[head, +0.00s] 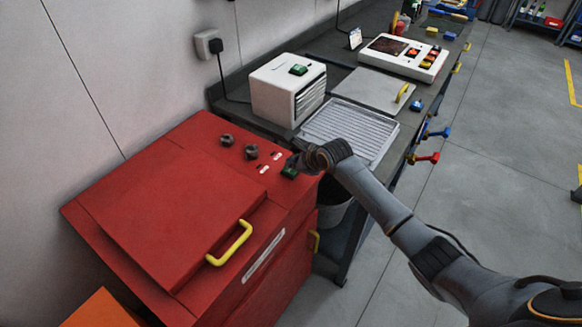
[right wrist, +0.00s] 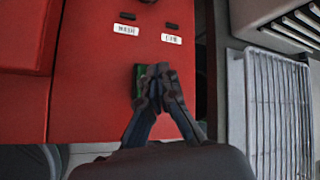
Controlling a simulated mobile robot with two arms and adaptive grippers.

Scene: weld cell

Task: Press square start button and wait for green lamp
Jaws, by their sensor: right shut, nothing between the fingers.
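A red machine (head: 170,215) has a green button (head: 289,172) near the right corner of its top. The button also shows partly in the right wrist view (right wrist: 139,82), mostly hidden by my fingers. My right gripper (head: 296,164) is shut and empty, its fingertips (right wrist: 158,74) over the button. I cannot tell whether they touch it. Two small dark lamps, one at the left (right wrist: 127,16) and one at the right (right wrist: 172,26), sit above two white labels (right wrist: 126,30); neither glows green. My left gripper is not in view.
Two dark knobs (head: 251,152) stand on the machine's top, and a yellow handle (head: 231,243) on its lid. A white box (head: 285,100) with a green piece on top and a ridged grey tray (head: 378,127) are on the bench beyond. Open floor lies right.

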